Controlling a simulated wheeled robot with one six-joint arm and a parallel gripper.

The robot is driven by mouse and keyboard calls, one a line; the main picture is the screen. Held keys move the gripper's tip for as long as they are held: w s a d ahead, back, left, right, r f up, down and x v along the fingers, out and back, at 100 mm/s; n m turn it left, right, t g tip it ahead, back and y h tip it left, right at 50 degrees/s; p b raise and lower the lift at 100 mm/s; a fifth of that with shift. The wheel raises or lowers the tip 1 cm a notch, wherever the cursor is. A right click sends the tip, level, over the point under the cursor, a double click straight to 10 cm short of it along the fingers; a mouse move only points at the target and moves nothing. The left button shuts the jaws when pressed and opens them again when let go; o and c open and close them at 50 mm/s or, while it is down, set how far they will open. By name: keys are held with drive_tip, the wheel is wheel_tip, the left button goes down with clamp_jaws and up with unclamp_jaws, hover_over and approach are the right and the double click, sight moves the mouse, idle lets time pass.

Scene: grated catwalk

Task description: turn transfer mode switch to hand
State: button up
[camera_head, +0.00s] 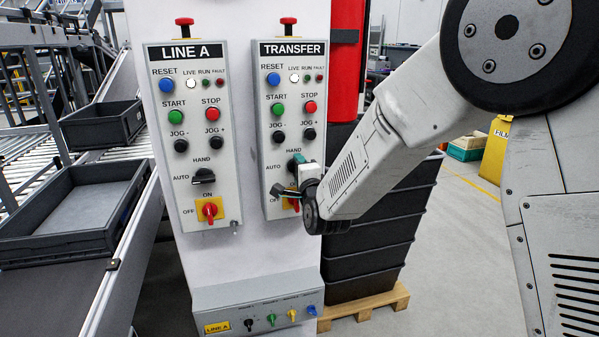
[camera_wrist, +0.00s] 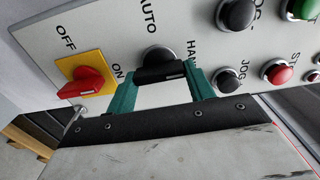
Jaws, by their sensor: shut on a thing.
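The transfer mode switch (camera_wrist: 156,60) is a black knob with a bar handle on the TRANSFER panel (camera_head: 264,205). In the wrist view its bar lies level, with its white mark at the right end, on the HAND side. AUTO is printed above it in that view. My gripper (camera_wrist: 160,76) is shut on the knob, with one teal finger at each end of the bar. In the head view my gripper (camera_head: 295,162) covers the switch at the panel's right side.
Below the switch is a red OFF/ON knob (camera_wrist: 84,82) on a yellow plate, close to my gripper. The jog buttons (camera_wrist: 228,77) are on the other side. The similar LINE A panel (camera_head: 191,225) is at the left. Dark stacked crates (camera_head: 375,245) stand behind my arm.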

drive_tip(key=shift+d+f, duration=0.1)
idle(0.4)
drive_tip(key=o, duration=1)
drive_tip(key=shift+s, duration=0.1)
drive_tip(key=v, duration=0.7)
drive_tip(key=shift+s+d, duration=0.15)
drive_tip(key=shift+s, duration=0.15)
